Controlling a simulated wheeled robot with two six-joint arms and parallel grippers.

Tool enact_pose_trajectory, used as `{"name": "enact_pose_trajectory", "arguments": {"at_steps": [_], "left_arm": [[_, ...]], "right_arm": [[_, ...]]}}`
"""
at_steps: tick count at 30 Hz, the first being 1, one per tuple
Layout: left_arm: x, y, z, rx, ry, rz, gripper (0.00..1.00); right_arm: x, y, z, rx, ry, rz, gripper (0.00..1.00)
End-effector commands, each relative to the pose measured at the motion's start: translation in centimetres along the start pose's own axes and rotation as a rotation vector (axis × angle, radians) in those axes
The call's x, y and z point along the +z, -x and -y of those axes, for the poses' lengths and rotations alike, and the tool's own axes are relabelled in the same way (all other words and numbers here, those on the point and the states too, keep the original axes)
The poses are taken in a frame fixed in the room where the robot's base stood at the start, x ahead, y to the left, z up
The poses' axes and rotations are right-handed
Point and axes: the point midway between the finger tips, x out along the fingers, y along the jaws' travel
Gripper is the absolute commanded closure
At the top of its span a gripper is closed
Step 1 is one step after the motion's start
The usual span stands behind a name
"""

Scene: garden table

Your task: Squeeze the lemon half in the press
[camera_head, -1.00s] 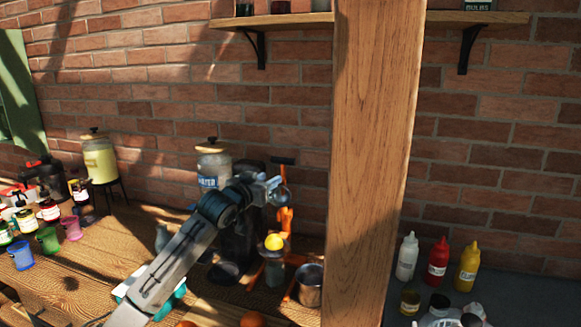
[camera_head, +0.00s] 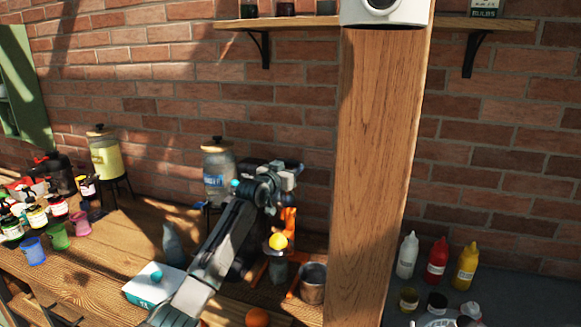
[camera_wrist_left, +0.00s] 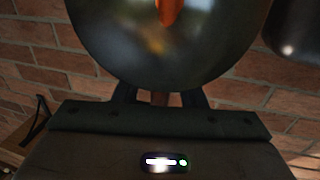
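The yellow lemon half (camera_head: 278,241) sits on the lower part of the orange press (camera_head: 289,222), in front of the post's left side. My left gripper (camera_head: 289,174) is at the upper part of the press, above the lemon half. I cannot tell whether the fingers are closed on anything. My right gripper is not in view.
A thick wooden post (camera_head: 376,180) stands just right of the press. A metal cup (camera_head: 312,284) stands beside the press and an orange fruit (camera_head: 257,318) lies in front. A water jar (camera_head: 217,172) is behind my left arm. A teal-and-white box (camera_head: 152,285) lies left of it.

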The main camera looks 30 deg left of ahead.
Motion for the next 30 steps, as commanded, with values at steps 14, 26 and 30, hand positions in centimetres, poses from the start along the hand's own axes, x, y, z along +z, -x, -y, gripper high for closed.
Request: {"name": "enact_pose_trajectory", "arguments": {"at_steps": [14, 26, 30], "left_arm": [[0.0, 0.0, 0.0, 0.0, 0.0, 0.0, 1.0], [0.6, 0.9, -0.1, -0.003, -0.014, -0.054, 1.0], [0.9, 2.1, -0.4, -0.002, -0.029, -0.131, 1.0]], "right_arm": [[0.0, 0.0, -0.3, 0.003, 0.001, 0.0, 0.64], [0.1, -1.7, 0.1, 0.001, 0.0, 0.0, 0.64], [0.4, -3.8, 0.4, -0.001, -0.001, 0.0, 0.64]]}}
